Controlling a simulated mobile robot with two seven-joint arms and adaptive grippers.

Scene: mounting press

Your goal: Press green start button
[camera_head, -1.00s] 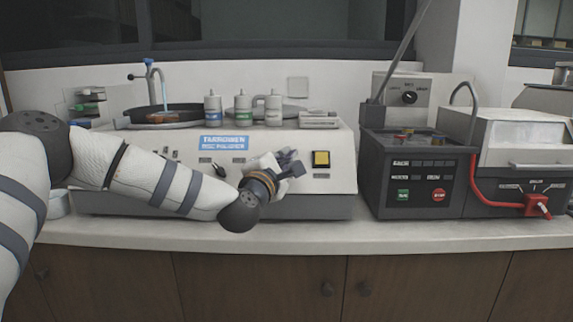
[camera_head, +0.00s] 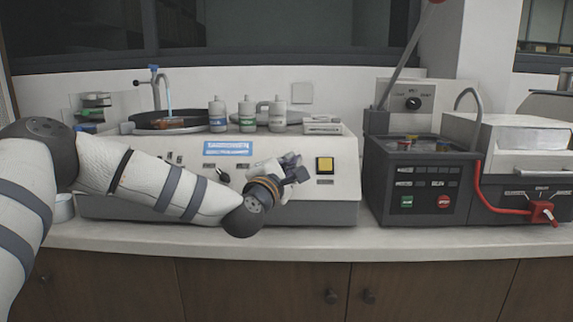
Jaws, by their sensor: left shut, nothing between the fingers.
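The green start button (camera_head: 406,202) is on the lower left of the front panel of the dark mounting press (camera_head: 420,185), at the right of the bench. A red round button (camera_head: 444,201) sits to its right on the same panel. My left gripper (camera_head: 303,170) is shut and empty. It is in front of the white polisher, left of a yellow button, and well to the left of the green button. My left arm comes in from the left across the polisher's front. My right gripper is not in view.
The white polisher (camera_head: 335,160) with a yellow square button (camera_head: 325,165) stands left of the press. Several bottles (camera_head: 247,113) stand on it. A red hose (camera_head: 490,206) runs at the press's right. The counter's front strip (camera_head: 400,240) is clear.

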